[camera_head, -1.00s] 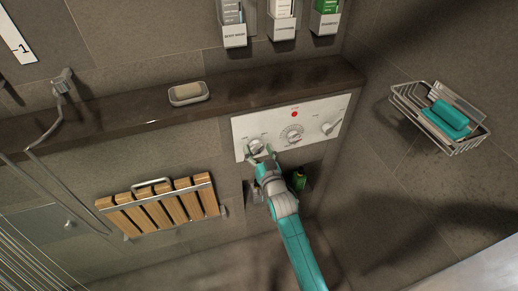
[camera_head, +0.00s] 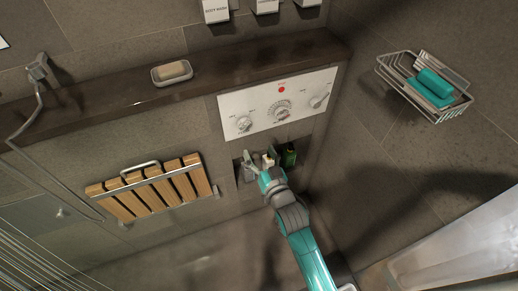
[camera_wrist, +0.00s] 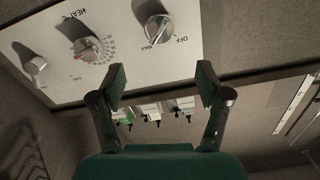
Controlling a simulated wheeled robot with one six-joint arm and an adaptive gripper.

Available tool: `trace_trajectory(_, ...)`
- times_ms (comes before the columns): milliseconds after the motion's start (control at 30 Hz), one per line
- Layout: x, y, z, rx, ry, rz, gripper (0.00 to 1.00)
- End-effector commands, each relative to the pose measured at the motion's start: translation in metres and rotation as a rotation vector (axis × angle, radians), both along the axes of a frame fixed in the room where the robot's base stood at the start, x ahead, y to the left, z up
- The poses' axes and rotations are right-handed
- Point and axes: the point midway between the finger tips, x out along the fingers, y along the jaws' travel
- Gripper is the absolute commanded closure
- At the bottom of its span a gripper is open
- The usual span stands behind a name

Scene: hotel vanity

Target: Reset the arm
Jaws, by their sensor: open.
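My gripper (camera_head: 258,160) is below the white control panel (camera_head: 262,106), in front of a small wall niche. It is open, and nothing shows between its fingers. In the wrist view my gripper (camera_wrist: 161,85) has its two fingers spread apart, with the panel (camera_wrist: 120,62) beyond them. The panel's left knob (camera_head: 243,124) stands apart from the fingers; in the wrist view this knob (camera_wrist: 158,29) is marked OFF and MAX. A middle dial (camera_head: 279,112) and a right knob (camera_head: 318,101) are also on the panel.
A slatted wooden seat (camera_head: 150,187) is on the wall at left. A dark ledge (camera_head: 225,75) carries a soap dish (camera_head: 172,81). A wire basket (camera_head: 450,111) with a teal item (camera_head: 434,88) hangs at right. A green bottle (camera_head: 289,156) stands in the niche.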

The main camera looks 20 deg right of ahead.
Motion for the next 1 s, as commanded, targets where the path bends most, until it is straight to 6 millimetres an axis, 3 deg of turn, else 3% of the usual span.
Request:
trace_trajectory(567,-0.007,0.0,-0.004,-0.002,0.006,0.0,0.24)
trace_trajectory(733,-0.048,0.0,-0.022,-0.021,0.033,0.001,0.24)
trace_trajectory(1000,-0.149,-0.001,-0.044,-0.065,0.091,0.003,0.24)
